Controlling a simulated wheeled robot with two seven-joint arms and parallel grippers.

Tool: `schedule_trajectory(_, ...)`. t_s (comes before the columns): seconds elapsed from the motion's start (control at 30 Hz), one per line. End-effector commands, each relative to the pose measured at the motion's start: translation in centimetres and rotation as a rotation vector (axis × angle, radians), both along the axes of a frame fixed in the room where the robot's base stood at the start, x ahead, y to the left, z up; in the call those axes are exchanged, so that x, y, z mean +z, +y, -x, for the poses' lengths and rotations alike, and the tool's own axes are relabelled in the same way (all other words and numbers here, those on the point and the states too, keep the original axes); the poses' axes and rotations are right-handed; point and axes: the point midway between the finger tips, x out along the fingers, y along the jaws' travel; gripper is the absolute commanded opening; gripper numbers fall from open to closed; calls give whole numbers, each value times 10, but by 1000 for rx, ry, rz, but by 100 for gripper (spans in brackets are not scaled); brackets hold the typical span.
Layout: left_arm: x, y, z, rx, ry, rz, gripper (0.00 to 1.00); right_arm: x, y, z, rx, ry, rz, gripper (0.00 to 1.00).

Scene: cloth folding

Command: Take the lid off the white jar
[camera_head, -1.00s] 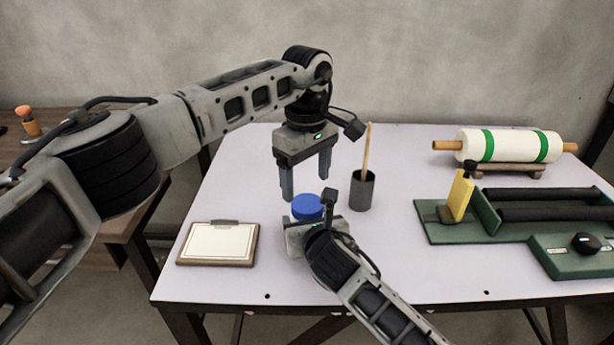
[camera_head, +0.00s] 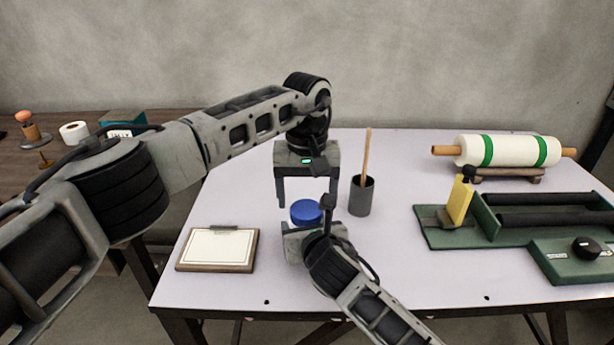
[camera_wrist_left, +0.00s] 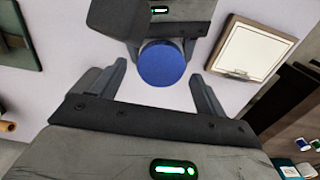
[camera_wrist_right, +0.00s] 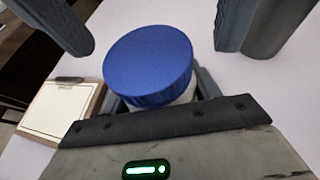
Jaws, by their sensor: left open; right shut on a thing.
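The jar's round blue lid (camera_head: 306,211) sits on top of the jar near the front middle of the table; it also shows in the left wrist view (camera_wrist_left: 162,63) and the right wrist view (camera_wrist_right: 148,62). Only a sliver of the white jar (camera_wrist_right: 187,94) shows under the lid. My right gripper (camera_wrist_right: 160,100) is shut on the jar's body, below the lid, from the front. My left gripper (camera_head: 307,203) points down over the lid, open and empty, with one finger on each side; in the left wrist view its fingertips (camera_wrist_left: 158,72) flank the lid with gaps.
A dark cup (camera_head: 362,197) with a wooden stick stands close right of the jar. A clipboard (camera_head: 217,250) lies left.

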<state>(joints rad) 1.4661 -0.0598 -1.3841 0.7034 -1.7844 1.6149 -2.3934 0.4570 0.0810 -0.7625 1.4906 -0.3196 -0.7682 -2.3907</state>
Motion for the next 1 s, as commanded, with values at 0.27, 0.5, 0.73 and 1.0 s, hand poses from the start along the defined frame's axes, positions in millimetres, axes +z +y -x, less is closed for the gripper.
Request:
schedule_trajectory(0.27, -18, 0, 0, 0, 0, 0, 74, 0, 1, 0, 1, 2, -2, 0)
schedule_trajectory(0.5, -19, 0, 0, 1, -1, 0, 68, 0, 1, 0, 1, 2, -2, 0)
schedule_trajectory(0.73, -18, -1, 0, 0, -1, 1, 28, 0, 1, 0, 1, 0, -2, 0)
schedule_trajectory(1.0, -18, -1, 0, 183, -2, 2, 28, 0, 1, 0, 3, 0, -1, 0)
